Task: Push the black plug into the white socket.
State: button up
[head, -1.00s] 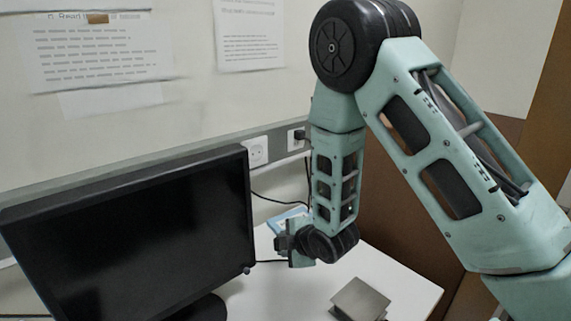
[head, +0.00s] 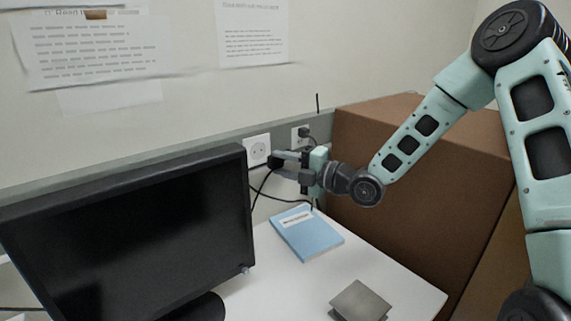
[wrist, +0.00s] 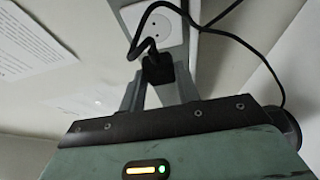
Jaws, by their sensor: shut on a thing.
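My gripper (head: 279,166) is shut on the black plug (head: 274,160) at the height of the wall sockets. In the wrist view the plug (wrist: 158,70) sits between the two fingers, and its black cable loops up in front of the socket. The white socket (head: 257,150) is on the grey wall rail, just left of the plug in the head view. It also shows in the wrist view (wrist: 168,22), ahead of the fingertips with its holes bare. The plug appears apart from it; the exact gap is hard to tell.
A second white socket (head: 297,145) to the right has a black plug (head: 304,132) in it. A monitor (head: 140,235) stands at left. A blue book (head: 307,233) and a grey block (head: 360,301) lie on the white table (head: 270,285). A large brown box (head: 420,150) stands at right.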

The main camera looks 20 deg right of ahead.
aim_at(256, 152)
jog(key=shift+w, duration=0.1)
jog(key=shift+w+a+p, duration=0.25)
jog(key=shift+w+a, duration=0.05)
jog(key=shift+w, duration=0.6)
jog(key=shift+w+a+p, duration=0.3)
jog(key=shift+w+a, duration=0.05)
jog(key=shift+w, duration=0.5)
jog(key=shift+w+a+p, duration=0.25)
jog(key=shift+w+a, duration=0.05)
jog(key=shift+w, duration=0.6)
jog(key=shift+d+b, duration=0.1)
jog(key=shift+b, duration=1.6)
jog(key=shift+w+a+f+b, duration=0.1)
jog(key=shift+w+a+b, duration=0.15)
jog(key=shift+w, duration=0.25)
dwell(0.6)
jog(key=o, duration=1)
jog(key=shift+d, duration=0.1)
jog(key=b+v, duration=0.6)
jog(key=v, duration=1.1)
jog(key=shift+s, duration=0.2)
